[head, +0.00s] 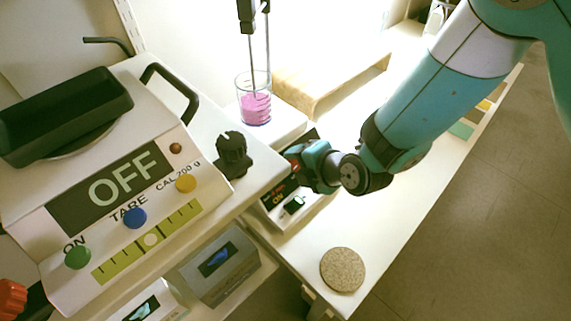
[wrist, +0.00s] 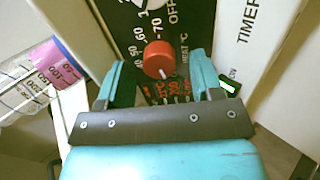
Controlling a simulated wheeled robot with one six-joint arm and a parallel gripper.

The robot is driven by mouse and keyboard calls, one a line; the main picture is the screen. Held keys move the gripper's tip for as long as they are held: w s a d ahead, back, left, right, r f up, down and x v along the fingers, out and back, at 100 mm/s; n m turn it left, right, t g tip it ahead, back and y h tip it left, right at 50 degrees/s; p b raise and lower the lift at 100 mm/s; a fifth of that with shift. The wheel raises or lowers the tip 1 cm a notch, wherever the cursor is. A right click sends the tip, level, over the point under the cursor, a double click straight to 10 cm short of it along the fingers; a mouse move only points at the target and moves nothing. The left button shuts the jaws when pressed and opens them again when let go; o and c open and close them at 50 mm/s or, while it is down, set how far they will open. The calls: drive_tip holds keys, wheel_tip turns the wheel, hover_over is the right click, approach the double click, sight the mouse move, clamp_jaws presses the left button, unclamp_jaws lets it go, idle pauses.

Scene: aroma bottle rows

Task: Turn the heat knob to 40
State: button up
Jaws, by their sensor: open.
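The red heat knob (wrist: 158,58) sits on a black dial panel in the wrist view. Numbers including 50, 60 and 70 and the word OFF are printed around it, with HEAT °C beside it. A short white pointer line shows on the knob's lower part; I cannot tell which number it points to. My gripper (wrist: 158,68) is open, with one teal finger on each side of the knob. I cannot tell whether they touch it. In the head view my gripper (head: 305,160) is at the heater's front panel and largely hides the knob.
A beaker of pink liquid (head: 256,109) stands on the heater, with a stirrer above it. A large scale reading OFF (head: 60,225) stands at left. A round cork mat (head: 342,269) lies on the table in front.

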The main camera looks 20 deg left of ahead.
drive_tip(key=shift+w+a+f, duration=0.2)
drive_tip(key=shift+a+f, duration=0.1)
drive_tip(key=c, duration=0.9)
